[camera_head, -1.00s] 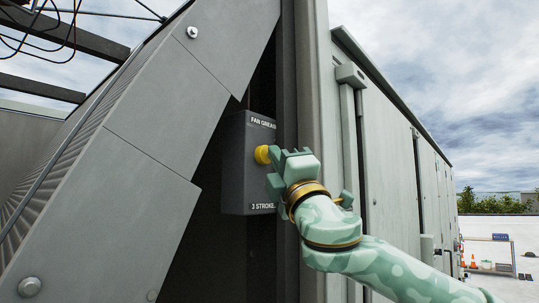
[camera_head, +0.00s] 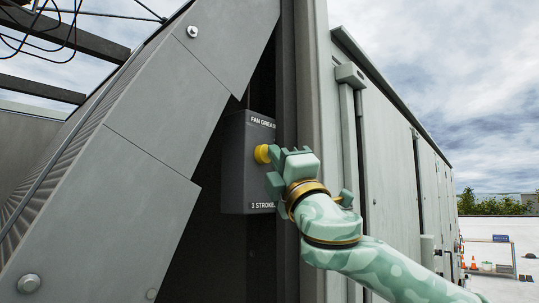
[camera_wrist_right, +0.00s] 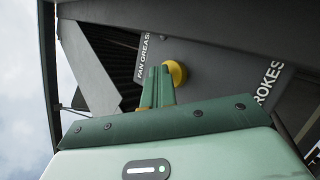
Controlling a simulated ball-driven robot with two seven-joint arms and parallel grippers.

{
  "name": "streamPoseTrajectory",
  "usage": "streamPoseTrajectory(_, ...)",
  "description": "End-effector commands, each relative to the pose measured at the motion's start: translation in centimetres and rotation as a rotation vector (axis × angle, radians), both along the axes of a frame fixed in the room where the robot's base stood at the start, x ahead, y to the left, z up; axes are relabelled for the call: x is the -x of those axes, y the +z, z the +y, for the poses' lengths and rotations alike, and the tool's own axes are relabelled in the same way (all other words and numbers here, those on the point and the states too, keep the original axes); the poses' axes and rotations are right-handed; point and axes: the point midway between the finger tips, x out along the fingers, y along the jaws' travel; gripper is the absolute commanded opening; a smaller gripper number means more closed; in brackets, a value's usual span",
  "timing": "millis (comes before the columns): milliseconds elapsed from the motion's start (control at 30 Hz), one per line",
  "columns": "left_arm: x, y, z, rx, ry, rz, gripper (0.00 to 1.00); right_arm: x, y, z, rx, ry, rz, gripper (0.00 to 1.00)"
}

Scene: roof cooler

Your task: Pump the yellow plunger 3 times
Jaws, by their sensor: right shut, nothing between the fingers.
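The yellow plunger (camera_head: 262,154) sticks out of the front of a dark grey box (camera_head: 236,165) labelled "FAN GREASE" and "3 STROKES". In the right wrist view the plunger's round yellow head (camera_wrist_right: 175,74) shows just beyond the fingertips. My right gripper (camera_head: 274,158) is shut and empty. Its fingertips are at the plunger's head, touching it or very close; I cannot tell which. In the right wrist view the closed fingers (camera_wrist_right: 159,82) partly cover the left side of the plunger. My left gripper is not in view.
The box sits in a dark recess between a sloped grey panel (camera_head: 110,190) on the left and a grey cabinet wall (camera_head: 393,165) on the right. A rack with orange cones (camera_head: 473,262) stands far off on the white roof.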

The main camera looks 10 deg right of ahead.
Motion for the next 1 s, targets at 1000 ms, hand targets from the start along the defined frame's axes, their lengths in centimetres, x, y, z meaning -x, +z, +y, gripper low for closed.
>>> streamPoseTrajectory(1000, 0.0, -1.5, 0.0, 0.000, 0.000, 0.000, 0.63, 4.6, 0.0, -3.5, 0.000, 0.000, 0.000, 0.00)
